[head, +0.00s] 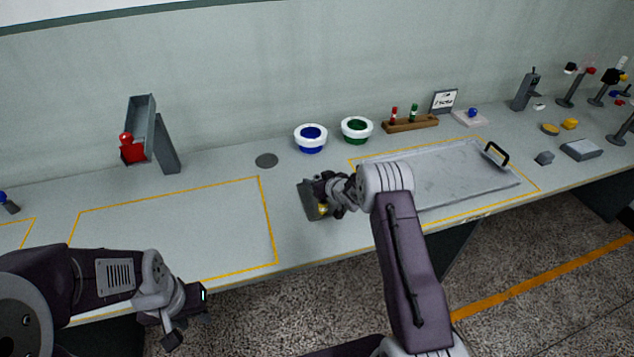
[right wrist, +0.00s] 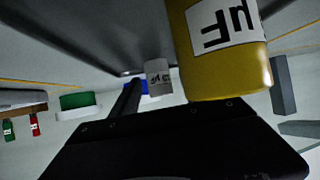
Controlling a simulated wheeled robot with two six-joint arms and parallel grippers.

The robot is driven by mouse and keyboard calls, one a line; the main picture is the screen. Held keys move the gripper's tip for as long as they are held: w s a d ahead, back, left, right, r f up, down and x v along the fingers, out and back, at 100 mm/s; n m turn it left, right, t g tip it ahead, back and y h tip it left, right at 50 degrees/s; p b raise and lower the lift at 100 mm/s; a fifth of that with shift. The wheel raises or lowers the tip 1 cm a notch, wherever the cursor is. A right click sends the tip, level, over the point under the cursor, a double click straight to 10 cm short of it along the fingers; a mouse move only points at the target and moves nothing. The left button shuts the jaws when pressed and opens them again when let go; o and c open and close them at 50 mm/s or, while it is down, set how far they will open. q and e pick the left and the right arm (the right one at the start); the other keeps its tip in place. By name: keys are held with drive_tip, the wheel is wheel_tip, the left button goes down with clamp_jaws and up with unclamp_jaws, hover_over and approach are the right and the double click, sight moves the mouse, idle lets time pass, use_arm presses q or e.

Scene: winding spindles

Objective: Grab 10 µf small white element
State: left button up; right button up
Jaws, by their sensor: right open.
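In the right wrist view, a small white cylinder (right wrist: 157,77) with a dark "µF" mark stands beyond a much larger, nearer yellow cylinder (right wrist: 228,65) labelled "µF"; its number is not readable. My right gripper (head: 319,197) is open, at a grey box-like holder (head: 308,199) on the table; a bit of yellow (head: 323,210) shows there in the head view. The white cylinder is hidden in the head view. I cannot tell whether the fingers touch either cylinder. My left gripper (head: 188,316) hangs in front of the table's front edge, away from the elements; its jaw gap is unclear.
Blue-centred (head: 311,138) and green-centred (head: 356,129) white rings stand behind the right gripper. A grey tray (head: 450,170) with a black handle lies to the right. A wooden rack (head: 411,124) is behind it. A grey chute (head: 148,128) stands at left; the outlined area (head: 170,230) is clear.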

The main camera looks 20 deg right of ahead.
sight(319, 175)
drive_tip(key=shift+s, duration=0.1)
drive_tip(key=shift+c, duration=0.6)
clamp_jaws()
drive_tip(key=shift+r, duration=0.15)
drive_tip(key=shift+r, duration=0.4)
drive_tip(key=r, duration=0.2)
drive_tip(key=d+r, duration=0.1)
drive_tip(key=r, duration=0.1)
drive_tip(key=shift+w+p, duration=0.3)
drive_tip(key=shift+p, duration=0.05)
drive_tip(key=w+d+r+p, duration=0.4)
drive_tip(key=w+d+r, duration=0.1)
drive_tip(key=d, duration=0.4)
drive_tip(key=shift+w+r+p, duration=0.15)
drive_tip(key=shift+r+p, duration=0.25)
drive_tip(key=shift+r, duration=0.1)
